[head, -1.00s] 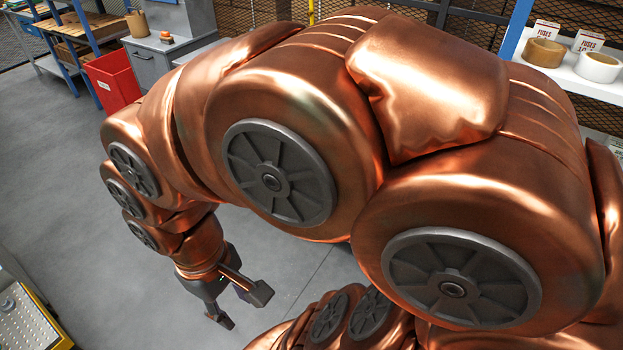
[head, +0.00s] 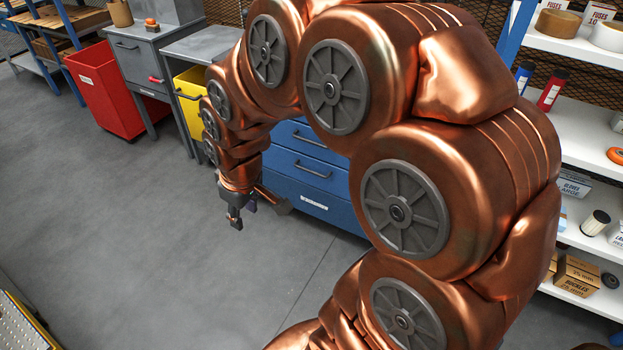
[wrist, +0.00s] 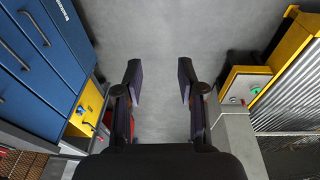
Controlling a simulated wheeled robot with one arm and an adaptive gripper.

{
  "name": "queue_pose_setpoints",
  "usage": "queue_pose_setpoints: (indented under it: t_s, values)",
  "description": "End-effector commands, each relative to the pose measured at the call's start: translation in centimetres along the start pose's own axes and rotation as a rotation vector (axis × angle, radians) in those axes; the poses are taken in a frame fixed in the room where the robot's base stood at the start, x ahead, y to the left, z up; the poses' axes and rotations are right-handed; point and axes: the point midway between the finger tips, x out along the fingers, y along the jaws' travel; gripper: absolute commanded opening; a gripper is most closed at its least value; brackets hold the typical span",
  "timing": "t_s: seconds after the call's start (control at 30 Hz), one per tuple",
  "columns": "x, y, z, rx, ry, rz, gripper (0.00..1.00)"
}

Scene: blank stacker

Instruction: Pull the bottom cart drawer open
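The blue drawer cart (head: 340,184) stands behind my arm in the head view, its upper part hidden by the arm. Its lowest visible handle (head: 313,169) is a dark bar, with a white label (head: 314,202) lower on the front. The drawer fronts look closed. In the wrist view the cart (wrist: 62,62) fills the upper left, with a dark handle (wrist: 35,28) on it. My gripper (head: 258,210) is in front of the cart's lower left side, apart from the handles. In the wrist view my gripper (wrist: 159,80) is open and empty, with grey floor between the fingers.
White shelves (head: 575,125) with small goods stand at the right. The grey floor (head: 130,240) at the left and front is clear.

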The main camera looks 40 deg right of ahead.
Motion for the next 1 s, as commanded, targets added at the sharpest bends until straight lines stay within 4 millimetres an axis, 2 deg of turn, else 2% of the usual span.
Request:
queue_pose_setpoints:
  t_s: [0.03,0.3,0.53,0.77,0.9,1.0]
  values:
    - [2.6,1.3,-1.3,-0.024,0.030,0.009,0.39]
    - [11.0,8.9,-8.6,-0.177,0.232,0.108,0.39]
    - [18.0,16.2,-12.7,-0.286,0.384,0.236,0.39]
    - [25.0,23.9,-14.4,-0.381,0.500,0.404,0.39]
    - [28.9,28.9,-14.2,-0.427,0.552,0.529,0.39]
    - [31.9,32.2,-13.3,-0.461,0.573,0.623,0.39]
